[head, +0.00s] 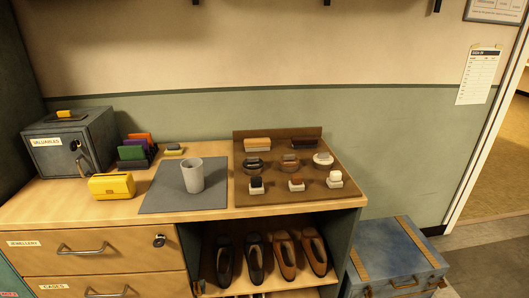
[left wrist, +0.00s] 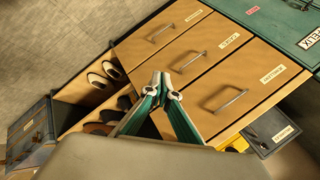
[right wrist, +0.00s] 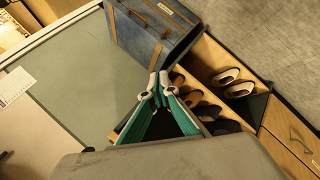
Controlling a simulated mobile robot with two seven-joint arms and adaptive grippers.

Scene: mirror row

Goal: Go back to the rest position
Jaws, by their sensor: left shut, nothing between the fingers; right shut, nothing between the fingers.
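My left gripper (left wrist: 159,82) shows in the left wrist view. Its teal-backed fingers are shut and empty, in front of the wooden drawers. My right gripper (right wrist: 158,82) shows in the right wrist view, also shut and empty, in front of the shoe shelf and the blue trunk. Neither gripper shows in the head view. No gripper touches anything that I can see.
The wooden counter (head: 60,204) holds a grey safe (head: 72,140), a yellow box (head: 111,186), a grey cup (head: 193,175) on a grey mat (head: 160,195), and a brown board (head: 255,200) with brushes and tins. Shoes (head: 285,255) stand below. A blue trunk (head: 395,255) stands at right.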

